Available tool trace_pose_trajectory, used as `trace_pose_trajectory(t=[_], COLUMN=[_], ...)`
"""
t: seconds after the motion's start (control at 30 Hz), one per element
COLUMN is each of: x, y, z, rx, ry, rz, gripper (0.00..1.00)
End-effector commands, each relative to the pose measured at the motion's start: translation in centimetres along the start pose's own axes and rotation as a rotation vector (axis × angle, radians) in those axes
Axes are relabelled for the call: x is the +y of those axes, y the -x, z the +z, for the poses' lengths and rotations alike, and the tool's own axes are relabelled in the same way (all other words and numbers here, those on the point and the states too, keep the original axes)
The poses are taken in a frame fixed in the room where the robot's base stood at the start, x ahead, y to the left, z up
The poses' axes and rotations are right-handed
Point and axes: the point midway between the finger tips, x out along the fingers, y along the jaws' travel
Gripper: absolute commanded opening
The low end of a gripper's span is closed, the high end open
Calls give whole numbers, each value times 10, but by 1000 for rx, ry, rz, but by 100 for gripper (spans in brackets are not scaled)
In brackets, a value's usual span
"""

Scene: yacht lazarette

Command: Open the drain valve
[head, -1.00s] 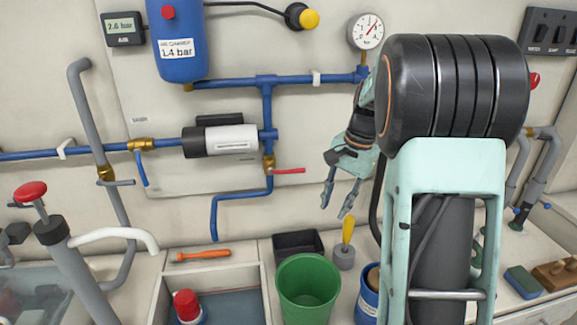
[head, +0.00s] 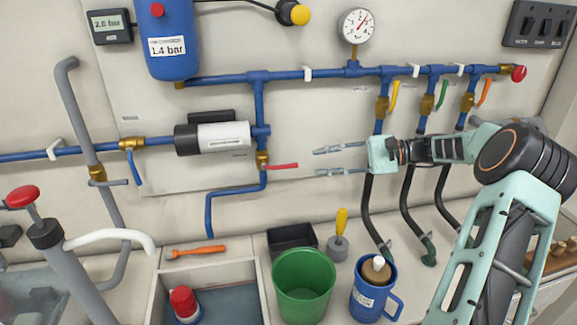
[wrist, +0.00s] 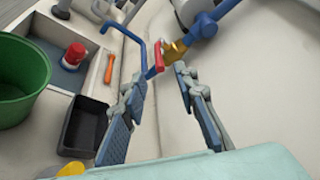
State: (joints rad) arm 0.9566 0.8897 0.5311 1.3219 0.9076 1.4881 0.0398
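The drain valve is a brass body (head: 262,160) with a red lever (head: 284,166) on the blue pipe running down from the pump. The lever points right, roughly crosswise to the vertical pipe. My gripper (head: 319,161) is open and empty, its fingers spread and pointing left at the lever with a small gap between lever and fingertips. In the wrist view the red lever (wrist: 159,56) and brass body (wrist: 175,51) show ahead, just beyond the fingertips of the open gripper (wrist: 160,76).
Below stand a black bin (head: 292,240), green bucket (head: 303,285), blue mug (head: 373,290) and a yellow-handled tool (head: 341,222). The outlet pipe (head: 209,215) hangs beside the wall. Yellow, green and orange levers sit on the manifold at right, with black hoses near my arm.

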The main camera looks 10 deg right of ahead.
Motion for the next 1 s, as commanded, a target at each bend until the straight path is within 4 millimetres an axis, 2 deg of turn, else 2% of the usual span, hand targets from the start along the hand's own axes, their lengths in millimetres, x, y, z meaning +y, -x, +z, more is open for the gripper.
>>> trace_pose_trajectory(t=[0.3, 0.5, 0.7, 0.93, 1.0], x=[1, 1, 1, 2, 2], y=[-60, -88, -99, -100, -99], z=[2, 1, 0, 0, 0], rx=[-3, -1, 2, 2, 2], ry=[-2, -1, -1, -1, -1], rz=[5, 5, 4, 5, 5], gripper=[28, 28, 28, 28, 21])
